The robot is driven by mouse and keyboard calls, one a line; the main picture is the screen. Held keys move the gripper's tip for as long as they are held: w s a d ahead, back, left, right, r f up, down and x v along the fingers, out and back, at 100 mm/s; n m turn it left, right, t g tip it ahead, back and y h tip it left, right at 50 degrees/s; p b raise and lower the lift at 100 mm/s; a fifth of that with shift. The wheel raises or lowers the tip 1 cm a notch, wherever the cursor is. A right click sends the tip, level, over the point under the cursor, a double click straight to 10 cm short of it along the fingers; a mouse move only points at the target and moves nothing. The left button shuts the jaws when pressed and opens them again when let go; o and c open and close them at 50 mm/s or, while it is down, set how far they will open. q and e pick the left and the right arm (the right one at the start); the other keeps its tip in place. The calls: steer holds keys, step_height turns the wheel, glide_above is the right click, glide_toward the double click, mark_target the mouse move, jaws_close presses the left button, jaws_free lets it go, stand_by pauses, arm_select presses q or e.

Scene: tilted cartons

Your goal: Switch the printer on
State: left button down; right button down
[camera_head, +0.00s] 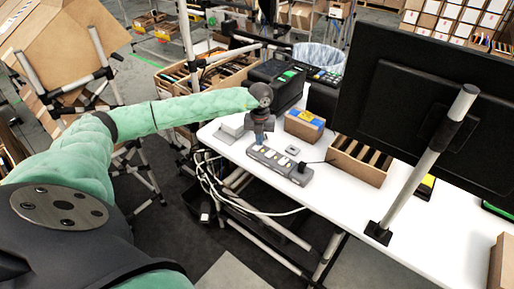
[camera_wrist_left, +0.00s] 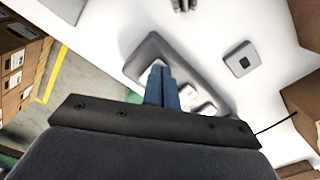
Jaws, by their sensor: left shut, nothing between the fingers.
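A grey power strip (camera_head: 279,163) with several pale switches or sockets lies on the white table; it also shows in the wrist view (camera_wrist_left: 206,76). A dark plug sits at its right end. My left gripper (camera_head: 256,143) is shut and empty, pointing down at the strip's left part. In the wrist view its blue fingertips (camera_wrist_left: 161,72) overlap the strip and partly hide it; I cannot tell whether they touch. A black machine with a green patch (camera_head: 275,84), possibly the printer, stands behind the gripper. My right gripper is out of view.
A small grey square box (camera_head: 292,150) lies beside the strip. An open carton with dividers (camera_head: 359,160) and a brown box with a blue-yellow label (camera_head: 304,126) stand close by. A large monitor (camera_head: 430,110) on a pole (camera_head: 425,160) blocks the right side.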

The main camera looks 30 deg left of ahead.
arm_select(q)
steer(key=shift+r+p, duration=0.95)
steer(key=shift+r, duration=2.55)
